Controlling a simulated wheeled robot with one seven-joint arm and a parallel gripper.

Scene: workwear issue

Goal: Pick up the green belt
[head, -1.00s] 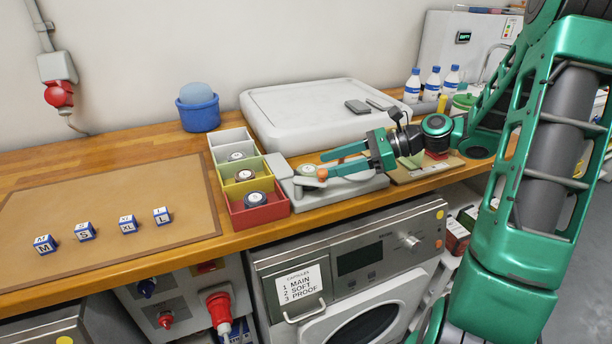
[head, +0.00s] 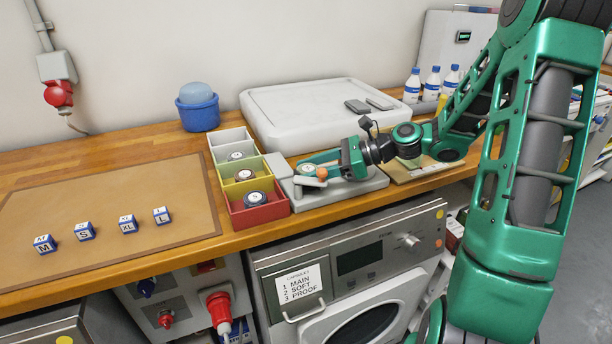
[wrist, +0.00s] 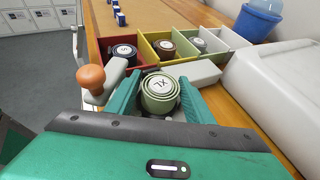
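The green belt is a rolled coil with a white XL label on top (wrist: 160,88). In the head view it is small (head: 308,169) and sits on a grey fixture (head: 364,187). My gripper (wrist: 161,76) has its two green fingers on either side of the coil in the wrist view. The fingers look open, and I cannot tell whether they touch the belt. In the head view my gripper (head: 315,168) is low over the fixture, partly hiding the belt.
A lever with an orange knob (wrist: 91,78) stands beside the left finger. Size blocks (head: 84,231) lie on a brown mat.

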